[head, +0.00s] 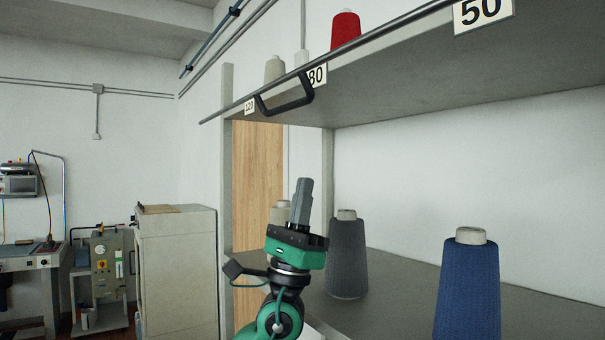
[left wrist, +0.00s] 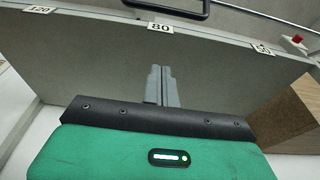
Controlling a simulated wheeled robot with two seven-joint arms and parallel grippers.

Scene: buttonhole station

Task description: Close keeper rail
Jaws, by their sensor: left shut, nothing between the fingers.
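The keeper rail (head: 395,25) is a dark round bar along the front edge of the upper shelf in the head view. A black U-shaped handle (head: 287,104) hangs on it near the 80 label. The handle also shows at the top of the left wrist view (left wrist: 168,14). My left gripper (head: 302,186) is shut and empty, pointing up below the upper shelf and the handle, apart from both. Its shut fingers show in the left wrist view (left wrist: 161,72). My right gripper is not in view.
The upper shelf (head: 430,75) carries a red cone (head: 345,30) and a beige cone (head: 274,70). On the lower shelf (head: 400,290) stand a dark grey cone (head: 346,260) and a blue cone (head: 467,290). A cabinet (head: 176,270) stands at left.

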